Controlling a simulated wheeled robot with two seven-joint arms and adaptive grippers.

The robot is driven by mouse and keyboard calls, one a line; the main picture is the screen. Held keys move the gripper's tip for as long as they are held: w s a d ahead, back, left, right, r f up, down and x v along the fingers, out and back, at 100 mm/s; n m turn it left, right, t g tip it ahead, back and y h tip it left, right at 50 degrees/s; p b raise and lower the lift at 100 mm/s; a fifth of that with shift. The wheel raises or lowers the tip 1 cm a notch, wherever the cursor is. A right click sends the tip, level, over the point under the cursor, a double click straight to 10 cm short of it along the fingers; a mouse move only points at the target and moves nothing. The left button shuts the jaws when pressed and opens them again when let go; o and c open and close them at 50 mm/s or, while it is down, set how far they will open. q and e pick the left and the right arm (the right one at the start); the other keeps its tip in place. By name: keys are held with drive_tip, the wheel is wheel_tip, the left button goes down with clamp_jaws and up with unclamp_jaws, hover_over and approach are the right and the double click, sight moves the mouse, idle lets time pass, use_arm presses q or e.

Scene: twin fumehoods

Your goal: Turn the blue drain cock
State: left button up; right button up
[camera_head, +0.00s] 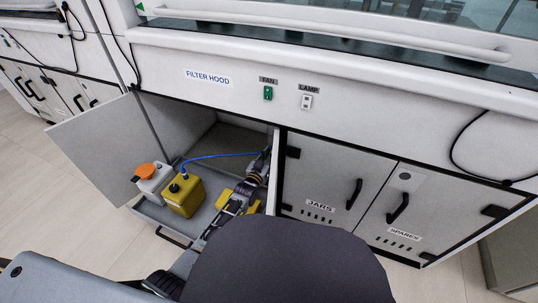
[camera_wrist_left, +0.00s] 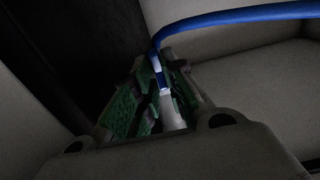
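My left gripper (camera_head: 262,160) reaches into the open cabinet under the filter hood, at the right inner wall. In the head view the cock is hidden by my gripper. My right gripper is not in view.
A yellow canister (camera_head: 184,195) and a pale container with an orange cap (camera_head: 150,180) stand on the pulled-out tray (camera_head: 150,209). A yellow object (camera_head: 221,200) lies beside my arm. The cabinet door (camera_head: 98,150) is open at left. The jars (camera_head: 320,180) and spares (camera_head: 415,205) doors are shut.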

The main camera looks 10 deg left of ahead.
use_arm(q)
clamp_jaws()
drive_tip(key=shift+m+p, duration=1)
drive_tip(key=shift+m, duration=0.4)
drive_tip(key=o, duration=0.5)
unclamp_jaws()
drive_tip(key=shift+o, duration=0.2)
